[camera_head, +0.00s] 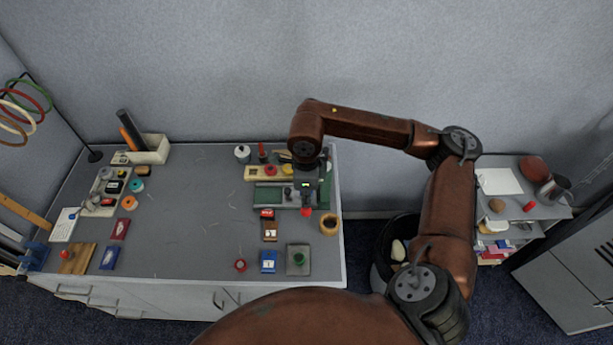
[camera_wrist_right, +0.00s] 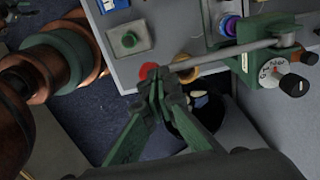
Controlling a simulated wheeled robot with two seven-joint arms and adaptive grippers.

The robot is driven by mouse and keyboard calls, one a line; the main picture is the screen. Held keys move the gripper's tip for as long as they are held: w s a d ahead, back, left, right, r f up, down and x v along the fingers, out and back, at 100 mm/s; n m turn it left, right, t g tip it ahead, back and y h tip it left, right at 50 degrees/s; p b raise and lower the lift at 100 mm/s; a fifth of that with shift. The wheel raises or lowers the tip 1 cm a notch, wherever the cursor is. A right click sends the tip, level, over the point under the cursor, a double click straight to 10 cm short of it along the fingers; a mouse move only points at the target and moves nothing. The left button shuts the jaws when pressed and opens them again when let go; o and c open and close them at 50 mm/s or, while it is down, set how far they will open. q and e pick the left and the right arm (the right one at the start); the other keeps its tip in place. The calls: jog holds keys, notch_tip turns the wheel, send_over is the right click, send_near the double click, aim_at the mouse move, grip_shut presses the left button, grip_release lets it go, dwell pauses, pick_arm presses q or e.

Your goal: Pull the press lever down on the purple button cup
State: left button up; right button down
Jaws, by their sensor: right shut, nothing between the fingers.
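The green press (camera_head: 268,196) stands at the right of the table, partly hidden by my right arm in the head view. In the right wrist view the press (camera_wrist_right: 262,62) has a long grey lever (camera_wrist_right: 225,56) running left toward a red knob (camera_wrist_right: 148,71). A purple cup (camera_wrist_right: 229,25) shows beside the lever and is partly hidden. The knob also shows in the head view (camera_head: 306,211). My right gripper (camera_wrist_right: 160,78) is shut and empty, its fingertips close by the knob and lever end; contact cannot be told. My left gripper is not in view.
A wooden ring-shaped bowl (camera_head: 329,225) stands right of the knob near the table edge. A grey box with a green button (camera_head: 298,259) and a blue box (camera_head: 268,261) stand nearer the front. The middle of the table (camera_head: 190,220) is mostly clear.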

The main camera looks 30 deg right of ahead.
jog(key=shift+w+d+r+p, duration=0.1)
jog(key=shift+r+p, duration=0.5)
jog(key=shift+r, duration=0.75)
jog(key=shift+w+d+r+p, duration=0.1)
jog(key=shift+r+p, duration=0.45)
jog(key=shift+r, duration=0.9)
jog(key=r, duration=0.1)
jog(key=r+p, duration=0.1)
jog(key=r, duration=0.1)
jog(key=r+p, duration=0.1)
jog(key=r, duration=0.1)
jog(key=shift+w+d, duration=0.15)
jog(key=shift+w, duration=0.15)
jog(key=shift+f, duration=0.1)
